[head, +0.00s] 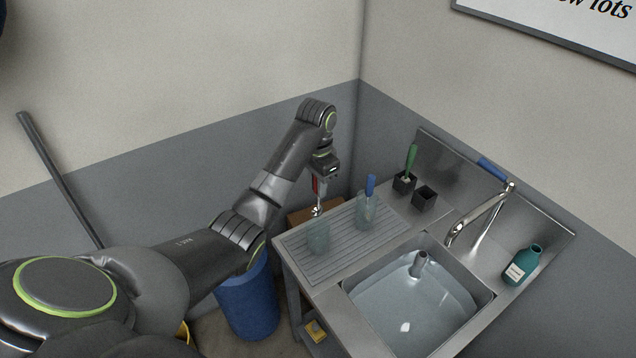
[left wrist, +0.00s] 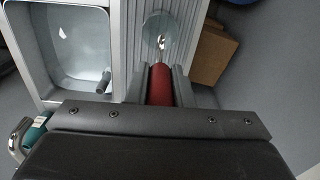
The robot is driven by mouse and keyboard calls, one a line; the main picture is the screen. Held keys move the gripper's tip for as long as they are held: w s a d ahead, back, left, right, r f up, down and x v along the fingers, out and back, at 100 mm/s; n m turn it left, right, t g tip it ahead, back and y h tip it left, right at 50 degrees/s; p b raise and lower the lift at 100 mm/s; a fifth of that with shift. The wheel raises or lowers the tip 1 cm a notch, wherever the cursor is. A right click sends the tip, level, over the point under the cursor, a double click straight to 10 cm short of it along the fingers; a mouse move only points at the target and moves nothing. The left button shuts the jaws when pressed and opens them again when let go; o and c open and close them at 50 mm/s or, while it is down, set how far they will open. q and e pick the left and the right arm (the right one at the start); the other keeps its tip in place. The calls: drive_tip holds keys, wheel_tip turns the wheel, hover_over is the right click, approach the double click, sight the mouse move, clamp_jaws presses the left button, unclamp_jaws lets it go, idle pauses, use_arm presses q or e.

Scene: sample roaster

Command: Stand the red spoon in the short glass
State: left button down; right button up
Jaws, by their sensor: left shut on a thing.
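My left gripper (head: 319,186) is shut on the red handle of the spoon (left wrist: 160,85). The spoon hangs about upright with its metal bowl end down. In the head view, the bowl end sits just over the mouth of a clear glass (head: 318,238) on the ribbed drainboard. In the left wrist view, the bowl overlaps the glass (left wrist: 174,28); I cannot tell whether it is past the rim. A second clear glass (head: 365,213), with a blue-handled item (head: 370,184) in it, stands behind to the right. My right gripper is not in view.
The sink basin (head: 485,303) lies right of the drainboard (head: 290,243), with a faucet (head: 484,217) and a teal bottle (head: 519,268) beyond. Two black cups (head: 425,199) stand at the back, one holding a green-handled item (head: 411,158). A blue bin (head: 248,300) stands on the floor at left.

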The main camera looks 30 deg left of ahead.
sight(318, 207)
use_arm(q)
drive_tip(key=shift+f+b, duration=0.6)
drive_tip(key=shift+f, duration=2.5)
drive_tip(key=shift+f+b, duration=1.1)
drive_tip(key=shift+f, duration=2.15)
drive_tip(key=c, duration=1.2)
unclamp_jaws()
